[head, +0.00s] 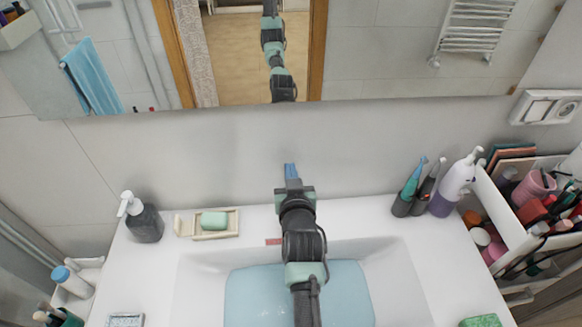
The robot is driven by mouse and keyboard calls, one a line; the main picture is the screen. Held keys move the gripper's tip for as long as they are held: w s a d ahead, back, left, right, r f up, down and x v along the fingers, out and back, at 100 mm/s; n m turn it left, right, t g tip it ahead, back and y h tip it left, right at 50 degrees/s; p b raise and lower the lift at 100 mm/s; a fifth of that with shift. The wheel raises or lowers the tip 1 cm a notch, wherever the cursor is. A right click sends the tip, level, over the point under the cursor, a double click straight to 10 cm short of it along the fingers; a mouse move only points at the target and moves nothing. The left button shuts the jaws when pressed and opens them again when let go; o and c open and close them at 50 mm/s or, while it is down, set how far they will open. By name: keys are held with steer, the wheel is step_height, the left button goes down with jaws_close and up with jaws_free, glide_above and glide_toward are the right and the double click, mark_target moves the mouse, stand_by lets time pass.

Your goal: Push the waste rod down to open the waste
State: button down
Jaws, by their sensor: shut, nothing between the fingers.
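My gripper (290,171) shows its blue fingertips close together, shut and empty. It is past the back of the basin, in front of the grey wall below the mirror. My dark and green arm crosses the middle of the white sink (205,275). The basin holds blue water (250,297). I cannot make out the waste rod; my arm and gripper cover the middle of the sink's back ledge. A small reddish strip (273,241) lies at the basin's back edge, just left of my arm.
A dark soap dispenser (145,222) and a dish (230,234) with green soap (214,221) stand left. The mirror (400,60) hangs behind.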

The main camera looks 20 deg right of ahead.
steer(key=s+a+r, duration=0.2)
steer(key=s+r, duration=0.4)
steer(key=s, duration=0.3)
steer(key=shift+s+a+r, duration=0.15)
steer(key=shift+a+r, duration=0.05)
steer(key=shift+a, duration=0.15)
stand_by(0.4)
